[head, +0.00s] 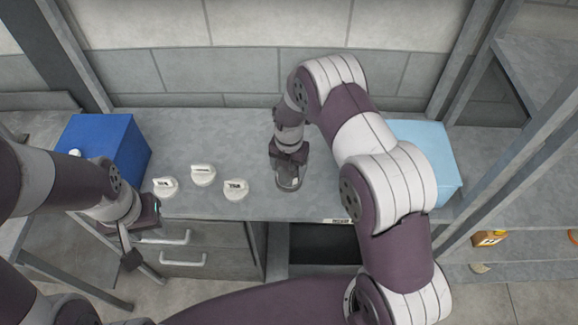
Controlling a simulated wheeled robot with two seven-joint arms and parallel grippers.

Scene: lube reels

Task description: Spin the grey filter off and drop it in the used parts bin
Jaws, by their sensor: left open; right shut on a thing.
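The grey filter (289,182) is at the middle of the workbench, near its front half. My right gripper (288,160) reaches down over it from behind and is shut on it. The gripper and wrist hide part of the filter, so I cannot tell whether it is seated or lifted. My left gripper (130,246) is open and empty, low in front of the bench at the left. No used parts bin can be identified by a readable label; a dark opening (325,245) shows below the bench front.
Three white round pieces, one (203,176) behind the others, stand left of the filter. A blue box (92,135) is at the bench's left and a light blue box (445,165) at its right. Drawers (185,250) are below. An orange item (489,239) lies on the right shelf.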

